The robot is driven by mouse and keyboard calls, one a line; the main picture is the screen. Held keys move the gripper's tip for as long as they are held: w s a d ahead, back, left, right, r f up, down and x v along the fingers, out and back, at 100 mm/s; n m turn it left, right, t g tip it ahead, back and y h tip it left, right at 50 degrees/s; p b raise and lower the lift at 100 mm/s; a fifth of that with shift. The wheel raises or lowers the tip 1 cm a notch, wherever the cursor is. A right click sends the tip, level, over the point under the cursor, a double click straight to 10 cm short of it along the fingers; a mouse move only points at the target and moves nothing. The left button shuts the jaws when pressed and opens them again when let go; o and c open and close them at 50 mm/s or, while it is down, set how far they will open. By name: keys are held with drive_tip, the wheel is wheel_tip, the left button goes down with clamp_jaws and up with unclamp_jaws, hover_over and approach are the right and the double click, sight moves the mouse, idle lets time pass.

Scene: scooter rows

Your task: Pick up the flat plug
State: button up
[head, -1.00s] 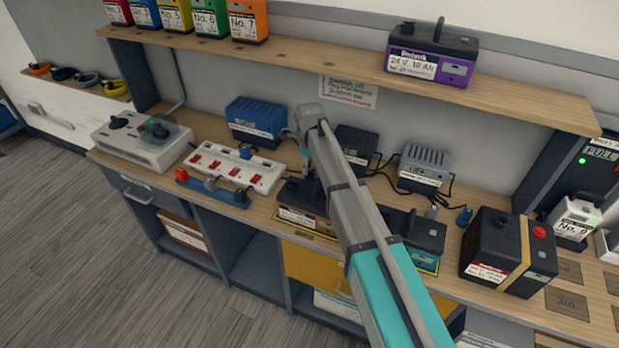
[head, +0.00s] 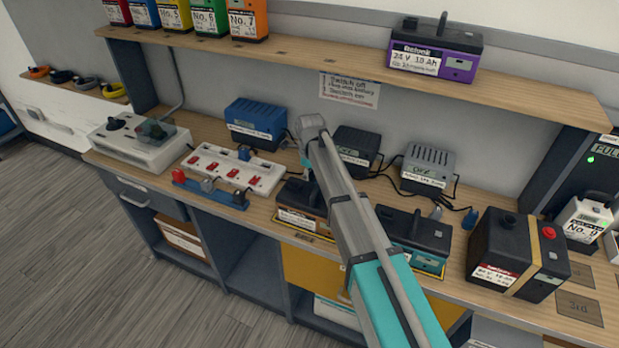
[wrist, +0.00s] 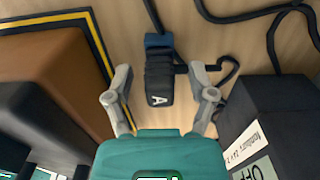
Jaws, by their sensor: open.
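In the wrist view a dark plug-like piece (wrist: 159,85) with a white letter A and a blue end lies on the wooden bench, with a dark cord running from it. My gripper (wrist: 163,97) is open, its two grey fingers on either side of this piece, with a visible gap on each side. I cannot tell from its face whether it is the flat plug. In the head view my arm hides this piece and most of the gripper. A grey plug (head: 436,213) and a blue plug (head: 470,218) lie farther right on the bench.
An orange-brown and black battery (head: 303,205) and a teal battery (head: 415,238) stand at the bench front. Dark (head: 357,148) and grey (head: 428,166) chargers stand behind. A red-switched power strip (head: 232,168) lies left. Loose cords cross the bench.

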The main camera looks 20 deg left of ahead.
clamp_jaws()
idle(0.3)
drive_tip(key=shift+r, duration=0.1)
wheel_tip(320, 180, up, 10)
drive_tip(key=p, duration=1)
idle(0.8)
idle(0.5)
